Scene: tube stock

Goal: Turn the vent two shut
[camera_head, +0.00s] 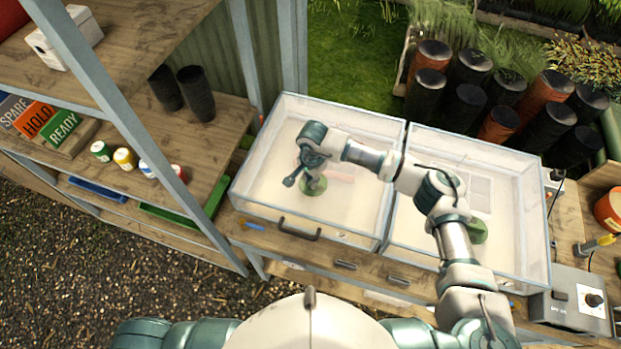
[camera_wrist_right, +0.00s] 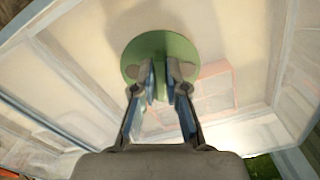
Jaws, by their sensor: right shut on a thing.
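A round green vent (camera_head: 313,187) sits on the clear lid of the left box (camera_head: 262,200). In the right wrist view the same vent (camera_wrist_right: 180,48) is a green disc with a raised ridge across its middle. My right gripper (camera_head: 305,180) is over this vent, and its fingers (camera_wrist_right: 160,82) are shut on the ridge. A second green vent (camera_head: 478,232) is on the right box (camera_head: 520,258), partly hidden by my right arm. I see no number on either vent. My left gripper is not in view.
A wooden shelf at left holds dark tubes (camera_head: 197,92), small jars (camera_head: 124,159) and label cards (camera_head: 62,125). Several black and rust tubes (camera_head: 428,93) stand behind the boxes. A grey control box (camera_head: 573,297) with a knob stands at right.

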